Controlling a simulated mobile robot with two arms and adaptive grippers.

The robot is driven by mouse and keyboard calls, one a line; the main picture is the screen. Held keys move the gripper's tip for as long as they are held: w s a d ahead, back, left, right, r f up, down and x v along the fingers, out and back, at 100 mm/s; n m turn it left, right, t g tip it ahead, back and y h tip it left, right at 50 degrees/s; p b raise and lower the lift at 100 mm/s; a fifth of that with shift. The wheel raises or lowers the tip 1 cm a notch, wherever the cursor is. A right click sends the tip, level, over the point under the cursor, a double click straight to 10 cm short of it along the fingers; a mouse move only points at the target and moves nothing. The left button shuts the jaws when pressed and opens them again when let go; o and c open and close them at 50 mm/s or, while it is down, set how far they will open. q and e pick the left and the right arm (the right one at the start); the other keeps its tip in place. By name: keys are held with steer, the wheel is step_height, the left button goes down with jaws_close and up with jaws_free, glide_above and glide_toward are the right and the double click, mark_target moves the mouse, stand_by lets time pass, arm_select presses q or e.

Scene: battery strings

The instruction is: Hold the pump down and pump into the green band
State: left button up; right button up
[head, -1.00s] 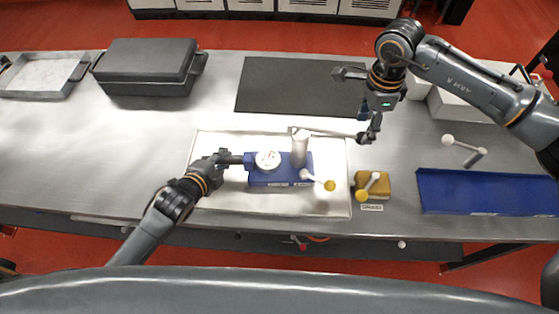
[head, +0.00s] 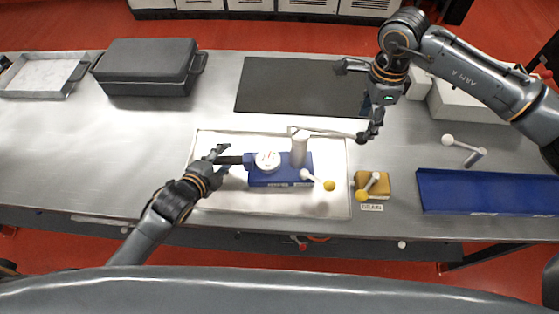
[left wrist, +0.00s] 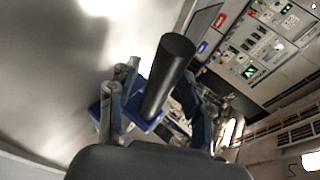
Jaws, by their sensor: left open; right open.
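The pump (head: 283,178) has a blue base, a white round gauge (head: 267,160) with red marks, and an upright pale cylinder (head: 299,150). The gauge's needle and any green band are too small to tell. A thin bar runs right from the cylinder's top. A black handle (head: 231,160) sticks out left of the base. My left gripper (head: 222,162) is open at that handle's end; in the left wrist view the black handle (left wrist: 168,75) stands between its spread fingers. My right gripper (head: 352,100) is open, with its lower finger near the bar's right end; contact cannot be told.
The pump stands on a white tray (head: 225,203). A yellow block (head: 385,187) and a blue tray (head: 480,191) lie to the right. A dark mat (head: 290,85) lies behind, a dark case (head: 145,68) back left.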

arm_select(q)
steer(key=v, duration=1.1)
steer(key=shift+s, duration=0.25)
